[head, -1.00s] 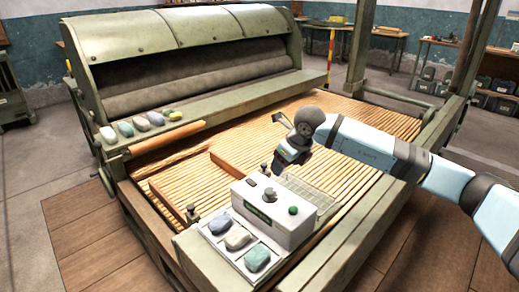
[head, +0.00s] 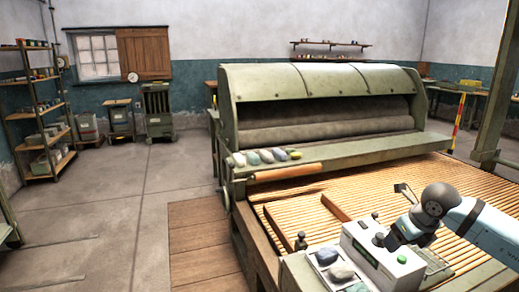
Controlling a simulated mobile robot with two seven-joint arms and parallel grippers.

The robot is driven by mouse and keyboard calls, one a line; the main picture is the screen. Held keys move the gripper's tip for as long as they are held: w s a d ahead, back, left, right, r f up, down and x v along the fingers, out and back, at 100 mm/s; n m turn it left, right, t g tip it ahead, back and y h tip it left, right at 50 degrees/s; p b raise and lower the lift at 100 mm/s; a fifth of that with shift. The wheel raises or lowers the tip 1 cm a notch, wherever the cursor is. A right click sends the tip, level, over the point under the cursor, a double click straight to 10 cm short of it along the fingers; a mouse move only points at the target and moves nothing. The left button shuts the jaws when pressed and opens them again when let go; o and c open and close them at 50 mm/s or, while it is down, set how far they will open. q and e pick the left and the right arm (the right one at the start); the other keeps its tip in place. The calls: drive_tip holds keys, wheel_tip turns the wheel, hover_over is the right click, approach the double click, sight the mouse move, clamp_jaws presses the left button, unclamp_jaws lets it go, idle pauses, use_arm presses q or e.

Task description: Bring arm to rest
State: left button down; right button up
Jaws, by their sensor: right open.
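My right arm comes in from the right, with a pale blue link and a dark round wrist joint. My right gripper (head: 404,190) is held above the slatted wooden bed (head: 460,190) of the green machine, just behind the white control box (head: 385,262). Its jaws are open, with nothing seen between them. The wrist partly hides the bed and the right side of the box. My left arm and gripper are not in view.
The green machine (head: 320,85) has several coloured stones (head: 266,156) on its front ledge. A tray with stones (head: 341,271) sits left of the control box. Shelves (head: 42,120) and a cart (head: 157,110) stand at the back left. The concrete floor (head: 120,200) at left is clear.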

drive_tip(key=s+a+f+g+y, duration=0.1)
drive_tip(key=s+a+f+y, duration=0.25)
drive_tip(key=a, duration=0.35)
drive_tip(key=s+a+f+g+y, duration=0.1)
drive_tip(key=s+a+f+y, duration=0.25)
drive_tip(key=a, duration=0.45)
drive_tip(key=s+a+r+m+t+y, duration=0.3)
drive_tip(key=s+a+m+y, duration=0.3)
drive_tip(key=s+a+y, duration=0.4)
drive_tip(key=s+d+f+m+t+h, duration=0.3)
drive_tip(key=s+f+m+h, duration=0.55)
drive_tip(key=m, duration=0.65)
drive_tip(key=s+d+f+m+t+h, duration=0.35)
drive_tip(key=s+f+m+h, duration=0.25)
drive_tip(key=f+m, duration=0.75)
wheel_tip(320, 180, up, 20)
drive_tip(key=d+m+p, duration=0.2)
drive_tip(key=p, duration=2.3)
drive_tip(key=shift+s+f+g+h, duration=0.15)
drive_tip(key=shift+s+g+h, duration=0.2)
drive_tip(key=shift+s+g, duration=0.1)
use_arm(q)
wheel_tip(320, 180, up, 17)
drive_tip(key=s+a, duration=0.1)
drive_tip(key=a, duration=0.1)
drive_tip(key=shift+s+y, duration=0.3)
use_arm(e)
drive_tip(key=shift+d, duration=0.1)
clamp_jaws()
